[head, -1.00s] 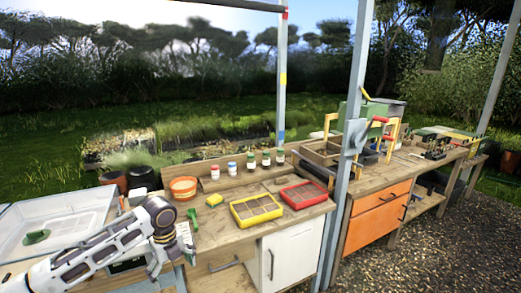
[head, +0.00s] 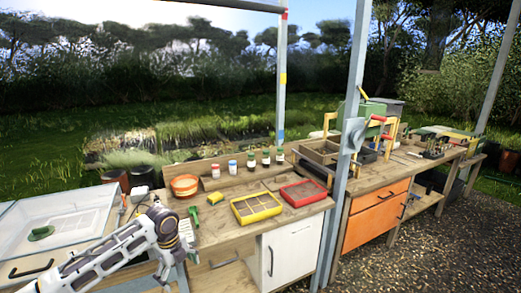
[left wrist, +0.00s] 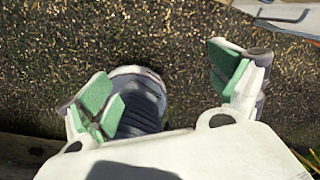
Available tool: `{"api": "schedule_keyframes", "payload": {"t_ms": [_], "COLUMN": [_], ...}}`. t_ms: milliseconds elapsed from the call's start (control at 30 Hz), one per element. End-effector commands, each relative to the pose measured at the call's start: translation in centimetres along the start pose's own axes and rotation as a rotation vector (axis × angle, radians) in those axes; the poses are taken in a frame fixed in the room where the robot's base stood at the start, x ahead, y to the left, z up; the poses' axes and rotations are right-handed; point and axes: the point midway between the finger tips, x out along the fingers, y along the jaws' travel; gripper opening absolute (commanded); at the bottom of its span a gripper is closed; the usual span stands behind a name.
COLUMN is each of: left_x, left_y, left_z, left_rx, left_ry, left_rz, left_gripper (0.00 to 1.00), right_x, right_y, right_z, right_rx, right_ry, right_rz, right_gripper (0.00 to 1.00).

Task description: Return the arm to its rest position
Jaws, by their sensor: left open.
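My left arm (head: 125,245) comes in from the lower left of the head view and bends at a joint near the front of the potting bench (head: 225,236). Its gripper end hangs low there and is not clear. In the left wrist view my left gripper (left wrist: 165,85) has its two green-padded fingers wide apart, with nothing between them. Gravel ground (left wrist: 180,30) lies below the fingers, along with a dark rounded part that I cannot identify for sure. My right gripper is in neither view.
On the bench stand a yellow tray (head: 257,217), a red tray (head: 304,202), an orange pot (head: 185,193) and several small jars. A clear-lidded box (head: 75,200) is at the left. A metal post (head: 345,150) rises before the orange-drawer bench (head: 375,225). Gravel at right is free.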

Motion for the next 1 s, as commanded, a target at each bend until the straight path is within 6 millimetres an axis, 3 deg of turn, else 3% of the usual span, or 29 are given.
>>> {"api": "schedule_keyframes", "payload": {"t_ms": [233,533,767,1000], "left_x": [4.1,13.1,20.8,29.1], "left_y": [-1.4,-2.3,-0.7,3.2], "left_z": [0.8,2.4,3.1,2.7], "left_rx": [-0.161,-0.494,-0.748,-0.999], "left_ry": [0.012,0.03,0.036,0.033], "left_rz": [-0.057,-0.151,-0.198,-0.225], "left_gripper": [0.92,0.92,0.92,0.92], "right_x": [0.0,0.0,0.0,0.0], "right_y": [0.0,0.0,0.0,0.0], "right_z": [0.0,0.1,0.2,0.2], "right_rx": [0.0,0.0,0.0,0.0], "right_ry": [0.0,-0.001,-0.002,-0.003], "right_rz": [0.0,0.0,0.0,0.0], "right_gripper": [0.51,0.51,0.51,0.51]}}
